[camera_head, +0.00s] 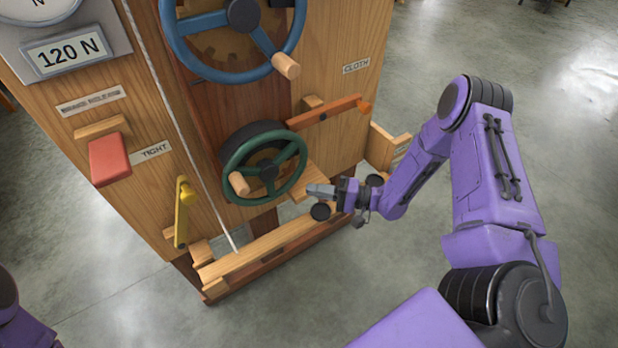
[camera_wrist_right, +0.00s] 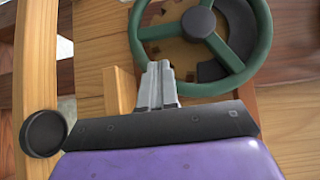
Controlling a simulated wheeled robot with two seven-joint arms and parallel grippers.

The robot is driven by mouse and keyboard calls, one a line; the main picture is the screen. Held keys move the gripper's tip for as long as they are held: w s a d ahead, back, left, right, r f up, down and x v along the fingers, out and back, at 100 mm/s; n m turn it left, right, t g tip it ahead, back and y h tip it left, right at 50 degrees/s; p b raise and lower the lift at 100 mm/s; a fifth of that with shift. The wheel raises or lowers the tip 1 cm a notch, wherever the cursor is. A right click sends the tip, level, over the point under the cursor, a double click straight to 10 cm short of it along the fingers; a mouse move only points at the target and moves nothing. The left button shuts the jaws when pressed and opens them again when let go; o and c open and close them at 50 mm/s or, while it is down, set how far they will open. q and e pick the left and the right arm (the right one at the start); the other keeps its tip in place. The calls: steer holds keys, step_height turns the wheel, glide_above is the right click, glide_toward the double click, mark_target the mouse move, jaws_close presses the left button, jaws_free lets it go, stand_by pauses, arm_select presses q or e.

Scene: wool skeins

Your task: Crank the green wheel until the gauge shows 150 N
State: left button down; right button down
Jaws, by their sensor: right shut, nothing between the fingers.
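The green wheel (camera_head: 265,163) is mounted low on the wooden machine's front. Its light wooden crank knob (camera_head: 239,183) is at the wheel's lower left. The gauge readout (camera_head: 67,52) at the upper left shows 120 N; the dial above it is cut off. My right gripper (camera_head: 312,190) is shut and empty, just right of the wheel's lower rim. In the right wrist view, the gripper fingers (camera_wrist_right: 158,85) point toward the rim of the green wheel (camera_wrist_right: 262,45); I cannot tell whether they touch it. The left gripper is not in view.
A blue wheel (camera_head: 245,68) with its own knob sits above the green one. An orange lever (camera_head: 330,112) is at its upper right. A red block (camera_head: 109,159) and a yellow lever (camera_head: 183,212) are on the left. The grey floor (camera_head: 480,50) at right is clear.

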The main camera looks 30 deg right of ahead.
mark_target(273, 177)
steer(key=p+x, duration=0.1)
steer(key=x, duration=0.7)
steer(key=shift+f, duration=0.1)
steer(key=shift+s+a+f+m+t+y+b, duration=0.1)
steer(key=shift+a+m+t+y+b, duration=0.3)
steer(key=shift+a+b, duration=0.6)
steer(key=shift+d, duration=0.2)
